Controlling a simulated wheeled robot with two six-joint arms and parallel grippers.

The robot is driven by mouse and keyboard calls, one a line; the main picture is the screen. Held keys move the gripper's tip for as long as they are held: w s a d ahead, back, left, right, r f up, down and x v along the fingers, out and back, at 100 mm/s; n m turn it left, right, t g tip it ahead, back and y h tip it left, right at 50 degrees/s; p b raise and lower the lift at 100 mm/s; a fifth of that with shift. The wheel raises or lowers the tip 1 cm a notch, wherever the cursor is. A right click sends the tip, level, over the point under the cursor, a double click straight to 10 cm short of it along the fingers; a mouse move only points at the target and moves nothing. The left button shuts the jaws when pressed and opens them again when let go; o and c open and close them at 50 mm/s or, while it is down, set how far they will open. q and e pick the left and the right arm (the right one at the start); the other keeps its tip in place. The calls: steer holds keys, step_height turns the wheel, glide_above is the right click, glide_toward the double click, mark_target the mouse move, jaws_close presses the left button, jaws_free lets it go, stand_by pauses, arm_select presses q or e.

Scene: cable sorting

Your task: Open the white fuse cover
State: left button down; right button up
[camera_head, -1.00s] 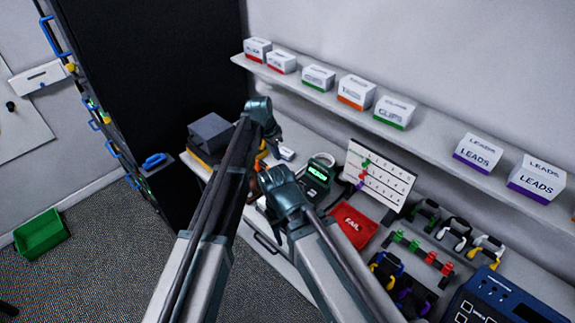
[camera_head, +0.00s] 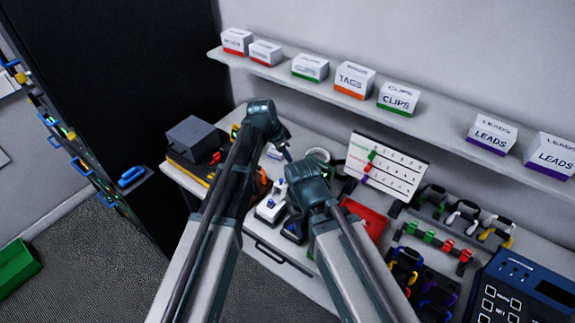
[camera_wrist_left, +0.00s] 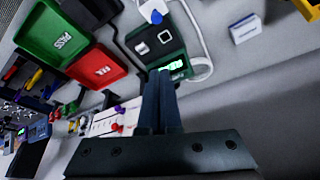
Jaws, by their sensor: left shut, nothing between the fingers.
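No part is clearly marked as a fuse cover. A small white box with a blue edge (camera_wrist_left: 245,28) lies on the bench in the left wrist view, and I cannot tell whether it is the cover. My left gripper (camera_head: 287,154) is shut and empty over the back of the bench. Its fingers (camera_wrist_left: 160,78) point at the dark green tester (camera_wrist_left: 155,42) with a lit screen and appear close to it, without a visible grip. My right arm reaches over the bench front; its wrist (camera_head: 309,187) shows, but its fingertips are hidden.
White and blue devices (camera_head: 271,206) stand near the bench's front edge. A red tray (camera_head: 365,216), a white board with pegs (camera_head: 388,165) and a blue instrument (camera_head: 520,290) are to the right. A shelf (camera_head: 440,135) with labelled boxes overhangs the back. A black cabinet (camera_head: 120,90) stands left.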

mark_target(282, 186)
arm_select(q)
step_height(282, 186, down, 9)
steer(key=b, duration=0.9)
steer(key=shift+a, duration=0.3)
steer(key=shift+s+f, duration=0.1)
steer(key=shift+s+a+t+h, duration=0.3)
steer(key=shift+s+a, duration=0.05)
steer(key=shift+s, duration=0.2)
steer(key=shift+s+a+r, duration=0.4)
steer(key=shift+s+r, duration=0.1)
steer(key=shift+w, duration=0.1)
steer(key=shift+w+d+f, duration=0.1)
